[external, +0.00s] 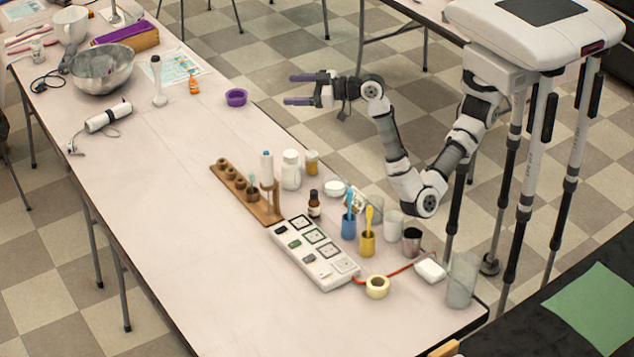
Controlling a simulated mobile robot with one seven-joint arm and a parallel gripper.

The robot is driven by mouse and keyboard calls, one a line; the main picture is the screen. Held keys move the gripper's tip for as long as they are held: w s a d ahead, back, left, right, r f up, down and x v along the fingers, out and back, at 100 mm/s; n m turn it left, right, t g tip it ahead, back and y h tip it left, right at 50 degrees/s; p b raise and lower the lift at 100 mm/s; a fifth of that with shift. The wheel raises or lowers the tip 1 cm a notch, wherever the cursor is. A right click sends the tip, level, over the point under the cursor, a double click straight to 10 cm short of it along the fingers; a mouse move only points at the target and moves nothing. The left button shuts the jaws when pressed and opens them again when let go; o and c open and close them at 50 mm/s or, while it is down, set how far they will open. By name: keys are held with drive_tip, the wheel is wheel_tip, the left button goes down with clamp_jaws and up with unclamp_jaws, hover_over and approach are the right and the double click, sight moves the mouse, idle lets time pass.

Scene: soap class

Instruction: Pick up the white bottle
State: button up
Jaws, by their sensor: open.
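A white bottle (291,170) with a white cap stands upright on the long table, close to its far right edge. It is next to a small amber jar (312,162) and a wooden stand (268,200) holding a white tube. My gripper (290,89) is open and empty, with its two dark purple fingers pointing left. In the picture it is above the white bottle and apart from it, seen against the floor beyond the table edge. Its exact height and distance from the bottle cannot be told.
A purple ring-shaped item (236,97) lies near the edge. The table's middle is mostly clear.

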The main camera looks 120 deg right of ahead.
drive_tip(key=s+d+f+m+g+y, duration=0.25)
drive_tip(key=d+f+g, duration=0.35)
drive_tip(key=d+f, duration=0.45)
drive_tip(key=g+y+b, duration=0.1)
drive_tip(key=g+y, duration=0.2)
drive_tip(key=y, duration=0.2)
approach(291, 153)
drive_tip(key=shift+y, duration=0.35)
drive_tip(key=x, duration=0.7)
drive_tip(key=shift+w+d, duration=0.1)
drive_tip(key=shift+d, duration=0.15)
drive_tip(key=shift+s+p+x, duration=0.1)
drive_tip(key=shift+p+x, duration=0.3)
drive_tip(key=shift+x, duration=1.2)
drive_tip(key=shift+s+p+x, duration=0.15)
drive_tip(key=shift+p+x, duration=0.2)
drive_tip(key=shift+x, duration=1.2)
drive_tip(key=shift+a+f, duration=0.15)
drive_tip(key=shift+a, duration=0.05)
drive_tip(key=shift+c, duration=0.2)
drive_tip(key=c, duration=1.2)
